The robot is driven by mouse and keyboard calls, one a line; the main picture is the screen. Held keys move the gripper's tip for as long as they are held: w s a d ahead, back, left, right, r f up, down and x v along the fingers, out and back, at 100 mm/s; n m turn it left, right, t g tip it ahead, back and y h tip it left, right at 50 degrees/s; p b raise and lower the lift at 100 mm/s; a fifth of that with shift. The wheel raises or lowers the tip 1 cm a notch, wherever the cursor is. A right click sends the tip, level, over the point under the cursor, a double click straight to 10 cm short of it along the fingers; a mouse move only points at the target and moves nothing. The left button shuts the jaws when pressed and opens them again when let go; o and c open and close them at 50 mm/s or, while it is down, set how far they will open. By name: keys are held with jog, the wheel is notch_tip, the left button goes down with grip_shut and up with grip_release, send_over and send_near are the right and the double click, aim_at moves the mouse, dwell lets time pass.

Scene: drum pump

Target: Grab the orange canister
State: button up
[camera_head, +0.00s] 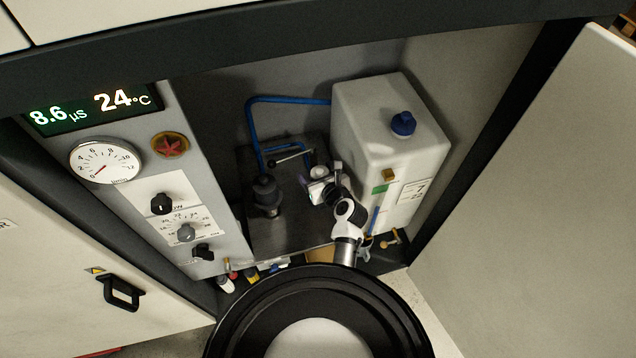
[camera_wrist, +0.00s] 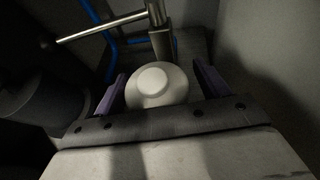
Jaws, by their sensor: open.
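No canister that is plainly orange shows in either view. In the wrist view, a pale bottle-like thing with a round white cap (camera_wrist: 153,82) stands between the two purple fingers of my gripper (camera_wrist: 158,90). The gripper is open, with one finger on each side of the cap. I cannot tell whether the fingers touch it. The body below the cap is mostly hidden. In the head view, my gripper (camera_head: 318,188) is inside the cabinet, left of the white tank, with a pale round top (camera_head: 319,171) just beyond it.
A white tank (camera_head: 350,125) with a blue cap stands on the right. A dark cylindrical fitting (camera_head: 265,192) and a metal lever (camera_head: 290,157) are close to the gripper. A blue hose (camera_head: 251,125) runs behind. The control panel (camera_head: 165,215) and open door (camera_head: 560,190) flank the opening.

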jog(key=shift+s+r, duration=0.1)
jog(key=shift+c, duration=0.8)
jog(key=c, duration=1)
jog(key=shift+c, duration=0.8)
jog(key=shift+r, duration=0.1)
